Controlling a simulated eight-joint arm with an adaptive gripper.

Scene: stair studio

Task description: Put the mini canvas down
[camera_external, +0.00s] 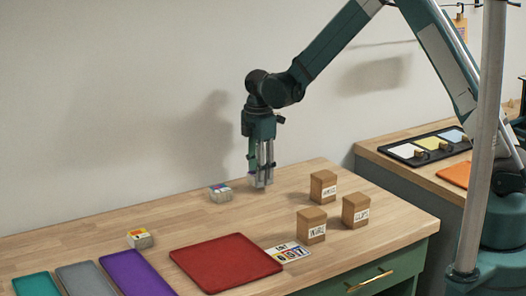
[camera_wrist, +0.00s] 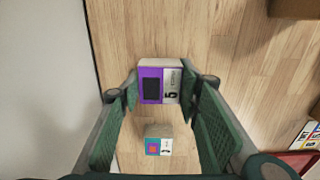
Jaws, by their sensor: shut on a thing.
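My gripper (camera_external: 262,181) points straight down over the back of the wooden table, to the right of a small printed block. In the wrist view its green pads (camera_wrist: 160,90) are closed on the two sides of a small block with a purple and white face and a dark rectangle, which I take as the mini canvas (camera_wrist: 150,87). In the external view the fingers mostly hide it, and I cannot tell whether it touches the table. The other small block (camera_external: 220,194) lies on the table; it also shows in the wrist view (camera_wrist: 158,143).
Another printed block (camera_external: 139,239) stands at the left. A red mat (camera_external: 226,264) and number card (camera_external: 288,254) lie in front. Labelled brown boxes (camera_external: 323,187), (camera_external: 311,226), (camera_external: 356,209) stand at right.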

